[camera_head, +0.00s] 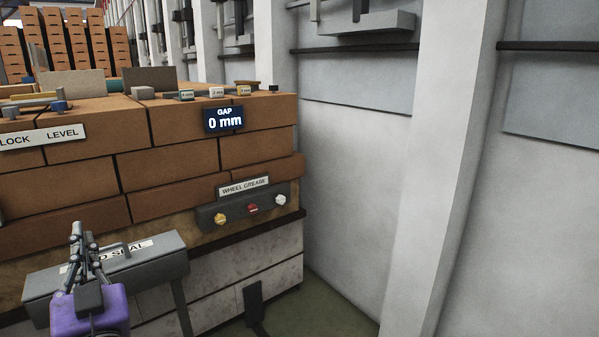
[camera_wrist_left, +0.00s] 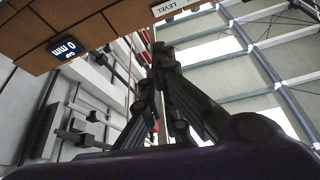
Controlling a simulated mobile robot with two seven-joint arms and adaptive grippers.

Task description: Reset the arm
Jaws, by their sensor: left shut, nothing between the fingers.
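My left gripper (camera_head: 77,232) is at the lower left of the head view, on its purple wrist, pointing up. It is shut with nothing between its fingers. It stands in front of a grey box (camera_head: 150,262) with a handle and a partly hidden label ending in "SEAL". In the left wrist view the gripper's dark fingers (camera_wrist_left: 160,50) point upward, with the brick structure above and to the left. My right gripper is not in view.
A white pillar (camera_head: 445,150) and pale wall stand right. Green floor (camera_head: 330,310) shows bare below.

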